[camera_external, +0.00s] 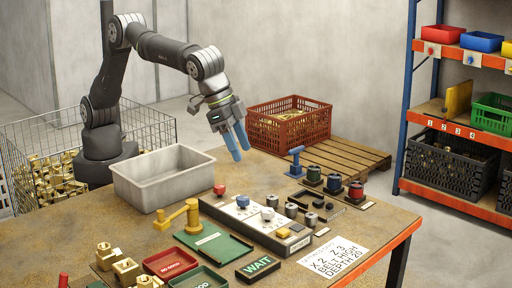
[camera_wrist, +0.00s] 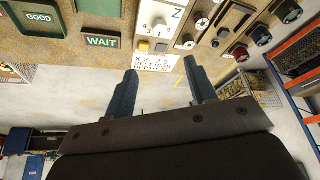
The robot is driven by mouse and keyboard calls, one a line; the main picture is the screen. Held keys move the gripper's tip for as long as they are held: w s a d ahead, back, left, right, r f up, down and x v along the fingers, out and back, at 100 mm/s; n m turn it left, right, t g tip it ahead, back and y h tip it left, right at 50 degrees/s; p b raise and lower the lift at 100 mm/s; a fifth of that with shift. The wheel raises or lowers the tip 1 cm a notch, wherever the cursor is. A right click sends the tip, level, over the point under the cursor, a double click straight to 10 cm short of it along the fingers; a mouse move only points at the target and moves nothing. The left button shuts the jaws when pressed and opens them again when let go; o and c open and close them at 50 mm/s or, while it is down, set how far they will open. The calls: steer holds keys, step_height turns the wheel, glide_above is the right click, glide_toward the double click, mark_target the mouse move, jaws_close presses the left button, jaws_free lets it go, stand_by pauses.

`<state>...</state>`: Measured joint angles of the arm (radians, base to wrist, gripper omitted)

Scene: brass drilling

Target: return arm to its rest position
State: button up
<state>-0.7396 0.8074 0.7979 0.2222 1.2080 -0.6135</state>
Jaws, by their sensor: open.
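My gripper (camera_external: 236,140) is raised above the back part of the workbench (camera_external: 300,185), to the right of the white bin. Its two blue fingers point down and stand apart with nothing between them. In the wrist view my gripper (camera_wrist: 157,88) shows both fingers spread and empty, with the bench's far edge and the floor beyond them. My arm reaches out to the right from its base behind the bench, bent at the elbow.
The air around my gripper is clear.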

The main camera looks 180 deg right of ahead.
steer(key=x, duration=1.6)
steer(key=shift+f, duration=0.3)
steer(key=v, duration=1.7)
steer(key=x, duration=1.7)
steer(key=shift+a+f, duration=0.1)
steer(key=n+g, duration=0.1)
steer(key=n, duration=0.1)
steer(key=shift+w+n, duration=0.15)
steer(key=shift+n, duration=0.25)
steer(key=v, duration=1.7)
steer(key=n+t+h, duration=0.3)
steer(key=n+h, duration=0.3)
glide_toward(266, 210)
steer(key=shift+s+d+f, duration=0.15)
steer(key=shift+d+f, duration=0.05)
steer(key=shift+d, duration=0.25)
steer(key=shift+s+d+f, duration=0.15)
steer(key=shift+d, duration=0.35)
